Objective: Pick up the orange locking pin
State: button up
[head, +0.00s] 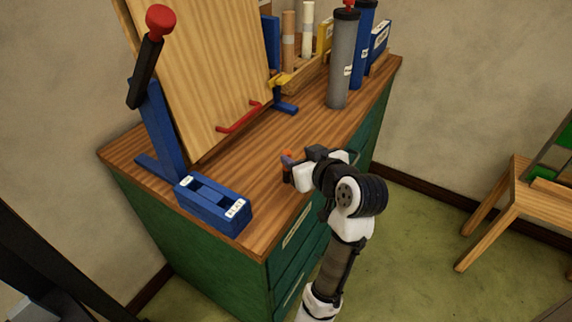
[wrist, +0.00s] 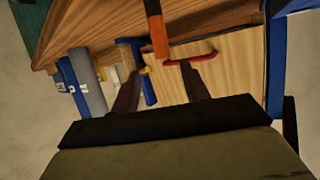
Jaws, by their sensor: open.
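The orange locking pin (wrist: 158,38) shows in the wrist view as an orange bar with a dark upper end. It lies just beyond and between the spread fingertips of my gripper (wrist: 161,66). My gripper is open, with a gap on both sides of the pin, and I see no contact. In the head view my gripper (head: 288,168) is over the right part of the bench top. A small orange bit of the pin (head: 287,154) shows at its tip; the rest is hidden by the gripper.
A wooden panel (head: 190,65) with a red handle (head: 238,118) leans on a blue stand (head: 160,125). A blue slotted box (head: 215,203) sits at the bench's front edge. A grey cylinder (head: 343,60) and blue cylinder stand behind. Bare bench top (head: 240,160) lies between box and gripper.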

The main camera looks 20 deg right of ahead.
aim_at(289, 154)
jog(key=shift+a+f+p+x, duration=0.15)
jog(key=shift+p+x, duration=0.3)
jog(key=shift+x, duration=1.1)
jog(key=shift+a+f+p+x, duration=0.15)
jog(key=shift+p+x, duration=0.3)
jog(key=shift+x, duration=1.1)
jog(key=shift+s+d, duration=0.1)
jog(key=shift+s, duration=0.05)
jog(key=shift+c, duration=0.5)
grip_shut()
